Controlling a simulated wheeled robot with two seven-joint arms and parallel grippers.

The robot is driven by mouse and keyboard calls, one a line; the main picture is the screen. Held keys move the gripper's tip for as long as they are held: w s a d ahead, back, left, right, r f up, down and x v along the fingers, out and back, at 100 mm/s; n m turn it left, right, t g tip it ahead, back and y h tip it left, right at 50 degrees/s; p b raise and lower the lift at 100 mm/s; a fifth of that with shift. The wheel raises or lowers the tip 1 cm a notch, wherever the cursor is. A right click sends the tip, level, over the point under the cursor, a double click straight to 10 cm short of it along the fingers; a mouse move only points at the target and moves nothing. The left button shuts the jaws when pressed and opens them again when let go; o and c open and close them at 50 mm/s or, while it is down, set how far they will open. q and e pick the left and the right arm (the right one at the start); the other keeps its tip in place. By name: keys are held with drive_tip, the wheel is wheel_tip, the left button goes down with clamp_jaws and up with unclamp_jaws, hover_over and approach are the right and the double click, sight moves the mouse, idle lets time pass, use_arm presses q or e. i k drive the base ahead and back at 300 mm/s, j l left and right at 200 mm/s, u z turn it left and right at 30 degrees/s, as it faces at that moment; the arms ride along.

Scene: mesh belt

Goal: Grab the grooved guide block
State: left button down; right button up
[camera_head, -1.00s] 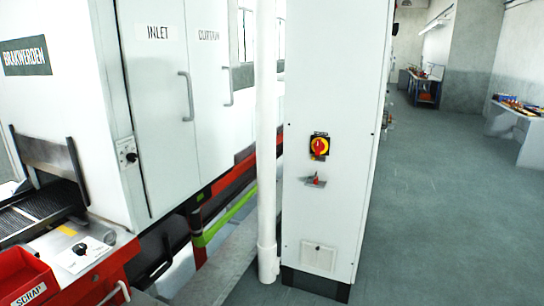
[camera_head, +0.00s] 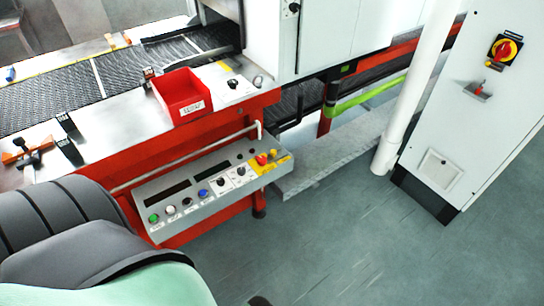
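I cannot tell for sure which thing is the grooved guide block. Candidates are small and lie on the steel ledge (camera_head: 115,125) in front of the mesh belt. Two dark blocks, one farther back (camera_head: 66,122) and one nearer (camera_head: 69,151), sit towards the left of the ledge. A dark piece with an orange-brown part (camera_head: 22,152) lies left of them. A small dark item (camera_head: 149,74) stands near the red bin. Grooves are too small to make out. Neither gripper shows; only a part of my own body is at the lower left.
A red bin (camera_head: 182,94) stands on the ledge. The mesh belt (camera_head: 60,100) runs behind it into the white machine. A control panel (camera_head: 205,195) with buttons and a rail (camera_head: 185,158) stick out below the ledge. A white cabinet (camera_head: 475,110) and pipe stand right. Floor (camera_head: 350,250) is clear.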

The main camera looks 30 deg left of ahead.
sight(148, 73)
drive_tip(key=u, duration=1.9)
drive_tip(key=k+l, duration=0.15)
